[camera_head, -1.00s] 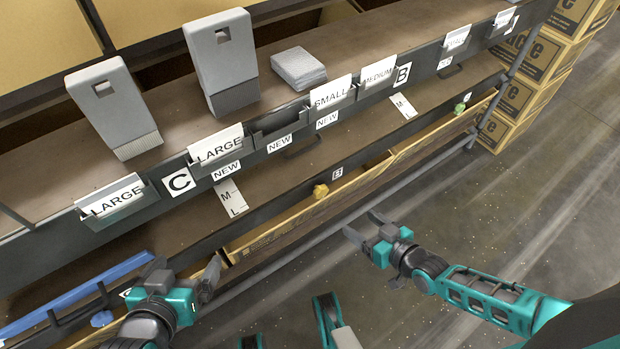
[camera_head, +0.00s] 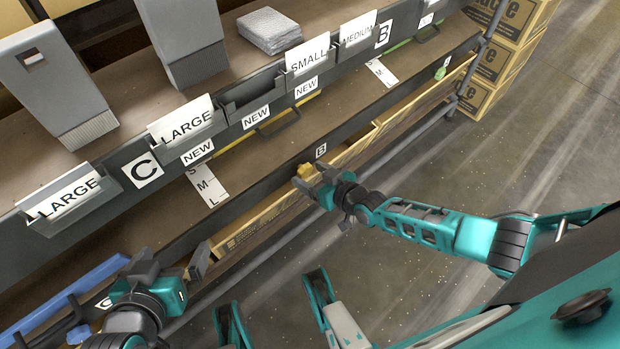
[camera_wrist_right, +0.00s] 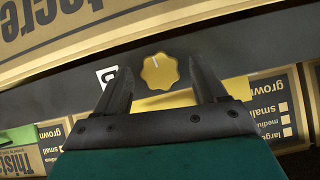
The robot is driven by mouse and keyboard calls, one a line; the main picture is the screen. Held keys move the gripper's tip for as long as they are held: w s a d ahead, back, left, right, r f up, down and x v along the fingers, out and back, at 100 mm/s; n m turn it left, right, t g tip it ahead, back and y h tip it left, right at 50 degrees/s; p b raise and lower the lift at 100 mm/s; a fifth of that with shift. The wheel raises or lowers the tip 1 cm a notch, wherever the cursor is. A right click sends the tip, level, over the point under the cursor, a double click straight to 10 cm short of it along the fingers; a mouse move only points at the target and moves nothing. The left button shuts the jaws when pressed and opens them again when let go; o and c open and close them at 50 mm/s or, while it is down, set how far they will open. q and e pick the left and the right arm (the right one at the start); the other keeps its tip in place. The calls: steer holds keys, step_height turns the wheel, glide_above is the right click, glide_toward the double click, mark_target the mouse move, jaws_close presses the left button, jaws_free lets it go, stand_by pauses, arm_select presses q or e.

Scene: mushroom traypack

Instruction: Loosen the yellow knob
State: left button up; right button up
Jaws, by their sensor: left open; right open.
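The yellow knob (camera_head: 305,171) is on the front of the lower dark rail, near the label B, in the head view. It also shows in the right wrist view (camera_wrist_right: 160,71), with a lobed edge and a light pointer mark. My right gripper (camera_head: 312,179) is open at the knob in the head view. In the right wrist view its two fingers (camera_wrist_right: 161,88) stand left and right of the knob, with gaps on both sides. Whether they reach past its face I cannot tell. My left gripper (camera_head: 172,268) is open and empty at the lower left, by the rail.
A green knob (camera_head: 440,73) sits farther right on the same rail. A blue bar (camera_head: 75,295) lies at the lower left. Cardboard boxes (camera_head: 490,65) are stacked at the rail's far end. Open floor (camera_head: 540,140) lies to the right.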

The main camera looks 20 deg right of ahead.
steer(key=shift+w+a+f, duration=0.15)
steer(key=shift+w+f, duration=0.05)
steer(key=shift+w, duration=0.3)
steer(key=c, duration=1.1)
